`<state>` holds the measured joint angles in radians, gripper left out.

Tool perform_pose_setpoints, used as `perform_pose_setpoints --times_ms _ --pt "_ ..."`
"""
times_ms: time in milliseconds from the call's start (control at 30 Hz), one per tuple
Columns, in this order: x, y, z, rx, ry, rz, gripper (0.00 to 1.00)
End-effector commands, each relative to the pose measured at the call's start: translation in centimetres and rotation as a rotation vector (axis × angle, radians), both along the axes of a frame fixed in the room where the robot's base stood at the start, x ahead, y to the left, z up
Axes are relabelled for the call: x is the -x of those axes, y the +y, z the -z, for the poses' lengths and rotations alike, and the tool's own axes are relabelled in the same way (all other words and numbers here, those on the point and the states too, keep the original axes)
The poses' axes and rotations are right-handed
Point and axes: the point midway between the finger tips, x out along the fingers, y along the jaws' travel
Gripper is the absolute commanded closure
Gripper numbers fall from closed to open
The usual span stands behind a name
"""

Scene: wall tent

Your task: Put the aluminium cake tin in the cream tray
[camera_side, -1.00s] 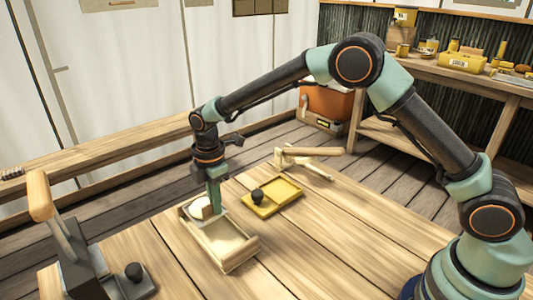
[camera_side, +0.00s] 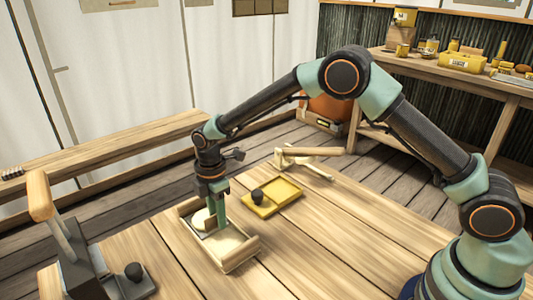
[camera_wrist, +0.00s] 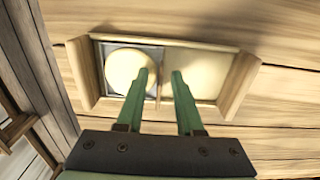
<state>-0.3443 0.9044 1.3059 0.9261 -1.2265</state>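The cream tray (camera_side: 232,249) is a shallow wood-edged tray on the table; it also shows in the wrist view (camera_wrist: 205,68). A grey square-edged piece, which looks like the aluminium cake tin (camera_wrist: 104,53), lies inside the tray's left part in the wrist view, with a round pale top or filling. In the side view it is partly hidden behind my gripper (camera_side: 213,226). My gripper, also in the wrist view (camera_wrist: 161,74), points down over the tray with its green fingers apart. A thin brown upright piece (camera_wrist: 158,90) shows between the fingers; contact is unclear.
A yellow tray (camera_side: 262,208) with a dark ball-like knob stands just beyond the cream tray. A wooden tool (camera_side: 305,158) lies at the table's far edge. A dark stand with a wooden handle (camera_side: 40,195) is at left.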

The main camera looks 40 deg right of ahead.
Motion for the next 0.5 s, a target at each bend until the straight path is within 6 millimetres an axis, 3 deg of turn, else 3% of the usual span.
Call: perform_pose_setpoints --times_ms 233,500 --pt "-0.1 0.0 -1.9 -0.001 -0.003 0.0 0.64" --pt "-0.1 -0.1 -7.5 -0.002 -0.005 0.0 0.64"
